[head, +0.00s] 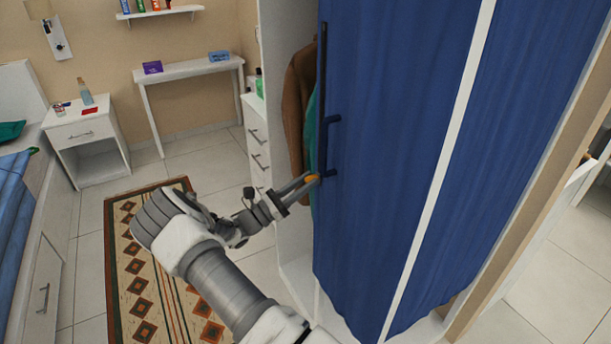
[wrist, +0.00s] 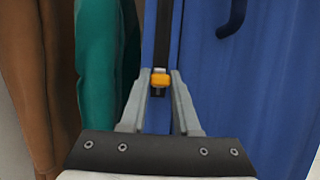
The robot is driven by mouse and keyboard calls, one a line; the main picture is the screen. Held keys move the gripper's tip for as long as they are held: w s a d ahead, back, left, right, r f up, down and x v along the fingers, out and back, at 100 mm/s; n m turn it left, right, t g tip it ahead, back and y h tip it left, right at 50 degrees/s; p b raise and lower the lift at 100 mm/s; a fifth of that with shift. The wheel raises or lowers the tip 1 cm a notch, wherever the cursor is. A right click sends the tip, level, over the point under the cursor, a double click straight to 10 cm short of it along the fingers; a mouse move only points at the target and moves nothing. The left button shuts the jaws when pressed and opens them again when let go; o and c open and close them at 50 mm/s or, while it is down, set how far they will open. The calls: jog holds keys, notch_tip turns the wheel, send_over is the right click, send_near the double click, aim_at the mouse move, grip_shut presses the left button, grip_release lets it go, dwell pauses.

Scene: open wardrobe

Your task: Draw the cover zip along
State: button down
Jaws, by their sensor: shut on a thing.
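The blue wardrobe cover (head: 395,140) hangs on the wardrobe front, with a dark zip track (head: 321,75) running down its left edge. A small orange zip pull (head: 313,178) sits low on that edge, near a dark handle-like bar (head: 329,150). My gripper (head: 309,181) reaches it from the left, and its fingers are shut on the pull. The wrist view shows the orange pull (wrist: 160,80) between the fingertips of my gripper (wrist: 161,84), in front of the dark track (wrist: 164,40). The pull's rear side is hidden.
A brown garment (head: 299,95) and a teal garment (wrist: 98,60) hang just left of the cover edge. A white drawer unit (head: 256,140) stands behind my gripper. A patterned rug (head: 125,290) and tiled floor lie at left.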

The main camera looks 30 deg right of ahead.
jog(key=shift+f, duration=0.85)
jog(key=shift+f, duration=0.1)
jog(key=c, duration=0.6)
grip_release()
jog(key=shift+c, duration=0.2)
jog(key=shift+a, duration=0.1)
jog(key=b+v, duration=0.1)
jog(key=v, duration=1.6)
jog(key=shift+a, duration=0.2)
